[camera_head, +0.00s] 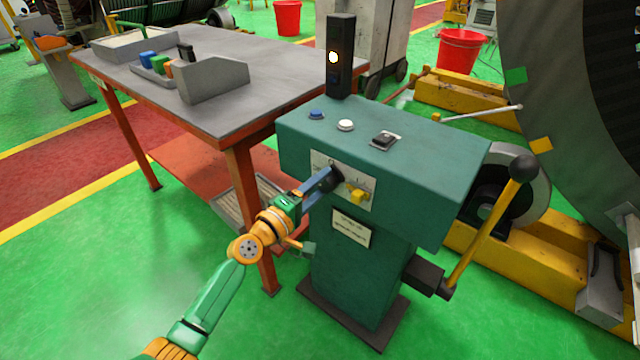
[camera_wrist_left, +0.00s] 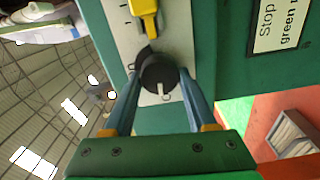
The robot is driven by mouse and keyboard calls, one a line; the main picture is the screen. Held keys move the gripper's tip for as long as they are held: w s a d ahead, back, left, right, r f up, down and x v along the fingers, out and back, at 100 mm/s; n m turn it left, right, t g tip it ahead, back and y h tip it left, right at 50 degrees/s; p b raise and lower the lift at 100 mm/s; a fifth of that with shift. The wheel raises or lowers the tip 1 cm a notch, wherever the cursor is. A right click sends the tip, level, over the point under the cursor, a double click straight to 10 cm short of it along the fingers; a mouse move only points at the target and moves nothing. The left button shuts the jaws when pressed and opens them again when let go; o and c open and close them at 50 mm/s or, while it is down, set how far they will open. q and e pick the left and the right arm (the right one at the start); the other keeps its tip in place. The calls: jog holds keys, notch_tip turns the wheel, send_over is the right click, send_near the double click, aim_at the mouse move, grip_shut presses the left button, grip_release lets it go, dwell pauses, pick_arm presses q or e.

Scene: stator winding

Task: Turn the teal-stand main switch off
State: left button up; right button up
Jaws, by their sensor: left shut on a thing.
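The teal stand (camera_head: 400,165) has a pale switch plate (camera_head: 322,158) on its front with a black rotary knob (camera_head: 337,179) and a yellow knob (camera_head: 357,193). My left gripper (camera_head: 325,183) reaches in from the left and is shut on the black knob. In the left wrist view, its two blue fingers sit on either side of the black knob (camera_wrist_left: 158,75), whose white pointer mark faces down the picture, beside a round O-like mark. The yellow knob (camera_wrist_left: 148,15) shows above it, clear of the fingers. My right gripper is out of view.
A black column with a lit lamp (camera_head: 333,57) stands behind the stand. Blue, white and black controls (camera_head: 384,140) sit on its top. A lever with a black ball (camera_head: 523,168) rises at right. A grey-topped workbench (camera_head: 150,85) is close at left.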

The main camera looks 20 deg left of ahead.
pick_arm(q)
jog(key=shift+n, duration=0.7)
jog(key=o, duration=1.4)
jog(key=shift+c, duration=0.2)
jog(key=v, duration=0.7)
